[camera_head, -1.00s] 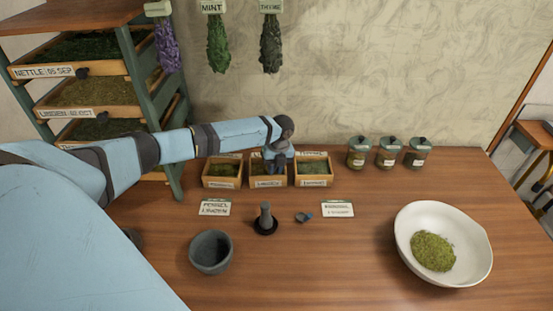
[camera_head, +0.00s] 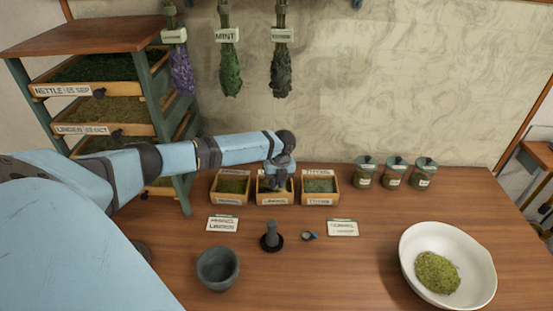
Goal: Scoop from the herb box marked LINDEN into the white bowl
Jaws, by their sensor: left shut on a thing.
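Three small wooden herb boxes stand in a row at the back of the table. The middle herb box (camera_head: 276,200) has a front label too small to read surely. My left gripper (camera_head: 277,187) points down into this middle box. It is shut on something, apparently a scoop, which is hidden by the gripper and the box. The white bowl (camera_head: 408,262) stands at the right front of the table, with a heap of green herb (camera_head: 438,272) in it. My right gripper is not in view.
Left box (camera_head: 230,199) and right box (camera_head: 320,199) flank the middle one. A mortar (camera_head: 218,270), pestle (camera_head: 271,236), small blue-grey item (camera_head: 310,236) and cards lie in front. Lidded jars (camera_head: 394,175) stand right. A drawer rack (camera_head: 187,160) is left; herb bunches hang above.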

